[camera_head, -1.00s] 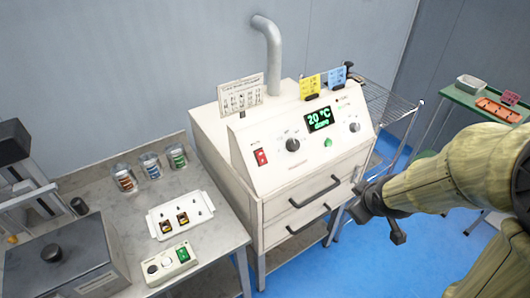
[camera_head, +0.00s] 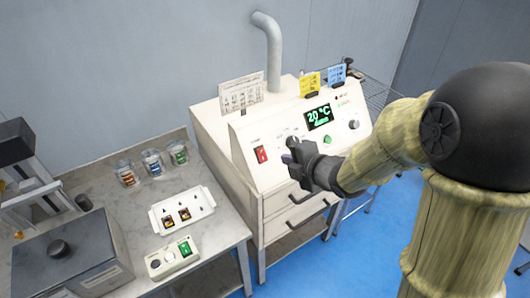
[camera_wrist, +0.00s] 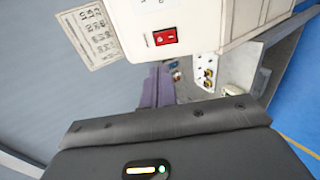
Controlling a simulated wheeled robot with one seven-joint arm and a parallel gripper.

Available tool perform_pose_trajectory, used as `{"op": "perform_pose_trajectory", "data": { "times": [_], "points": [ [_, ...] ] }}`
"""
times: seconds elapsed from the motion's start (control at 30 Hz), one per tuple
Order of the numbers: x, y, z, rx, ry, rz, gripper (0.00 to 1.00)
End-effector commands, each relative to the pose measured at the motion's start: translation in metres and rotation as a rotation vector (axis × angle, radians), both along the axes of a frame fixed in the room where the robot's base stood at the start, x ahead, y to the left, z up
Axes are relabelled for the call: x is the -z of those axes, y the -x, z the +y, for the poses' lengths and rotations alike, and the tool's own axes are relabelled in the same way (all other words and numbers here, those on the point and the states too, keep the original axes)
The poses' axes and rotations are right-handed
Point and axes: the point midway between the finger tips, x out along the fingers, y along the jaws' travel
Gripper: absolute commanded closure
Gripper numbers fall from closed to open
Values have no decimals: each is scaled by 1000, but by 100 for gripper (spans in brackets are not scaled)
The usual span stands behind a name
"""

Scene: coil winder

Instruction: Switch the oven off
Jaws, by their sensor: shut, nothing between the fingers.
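The oven (camera_head: 214,132) is a white cabinet with a sloped control panel. Its red rocker switch (camera_head: 262,154) is at the panel's left end and also shows in the wrist view (camera_wrist: 165,37). A lit green display (camera_head: 319,117) reads 20 °C, with a smaller word under it that I cannot read surely. My gripper (camera_head: 290,151) is shut and empty, in front of the panel to the right of the red switch and apart from it. It hides the left dial. In the wrist view the shut fingers (camera_wrist: 158,86) point toward the oven's side of the picture.
Drawer handles (camera_head: 304,218) stick out below. The left bench holds a white tray (camera_head: 197,220), several glass jars and a control box (camera_head: 172,259). A card stands on top of the oven.

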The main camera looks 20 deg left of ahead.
Motion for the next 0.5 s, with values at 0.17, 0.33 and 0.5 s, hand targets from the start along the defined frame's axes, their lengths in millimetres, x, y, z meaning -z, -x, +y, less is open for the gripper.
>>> {"op": "perform_pose_trajectory", "data": {
  "times": [0.17,0.33,0.5],
  "points": [
    [11,-12,14,0,1,4,100],
    [23,-24,29,0,2,4,100],
    [35,-37,45,0,1,3,100]
  ]
}}
